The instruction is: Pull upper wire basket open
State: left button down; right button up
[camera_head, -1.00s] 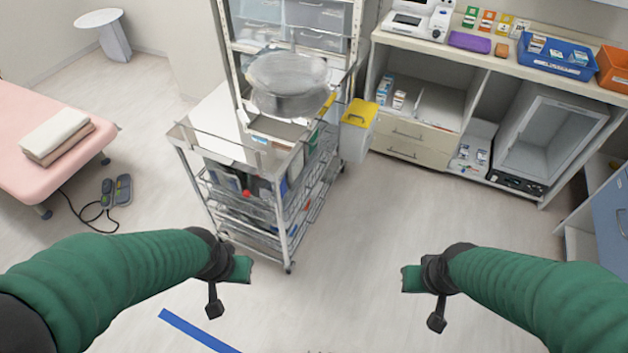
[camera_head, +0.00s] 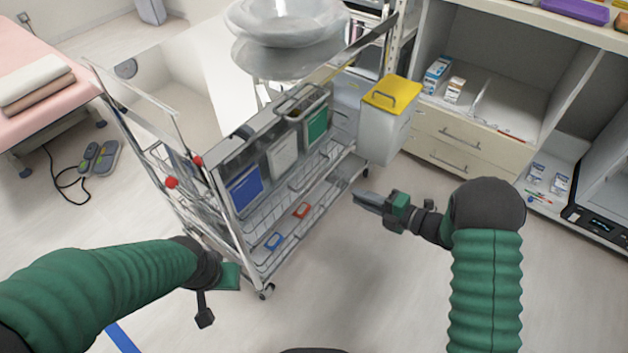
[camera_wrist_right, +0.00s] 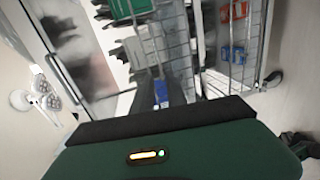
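The metal trolley (camera_head: 226,196) stands ahead of me. Its upper wire basket (camera_head: 283,190) sits under the top and holds a blue, a white and a green container side by side. I cannot tell whether it is pulled out. Below it, a lower wire shelf (camera_head: 290,230) carries small blue and red items. My right gripper (camera_head: 364,201) is at the right of the trolley, apart from the basket; its fingers overlap side-on. The right wrist view shows the basket wires (camera_wrist_right: 172,38) beyond the gripper. My left gripper (camera_head: 230,276) is at the trolley's near left corner, its fingers unclear.
A yellow-lidded bin (camera_head: 388,120) hangs at the trolley's right side. A clear domed bowl (camera_head: 285,30) is above its top. A drawer cabinet (camera_head: 450,140) stands to the right. The pink couch (camera_head: 40,115) is at the left. The floor before the trolley is clear.

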aim_at(312, 177)
jog(key=b+x, duration=0.6)
jog(key=x, duration=1)
jog(key=shift+a, duration=0.35)
jog(key=shift+w+a+r, duration=0.1)
jog(key=shift+a+r, duration=0.05)
jog(key=shift+a, duration=0.05)
jog(key=shift+c, duration=0.4)
jog(key=shift+d, duration=0.1)
grip_shut()
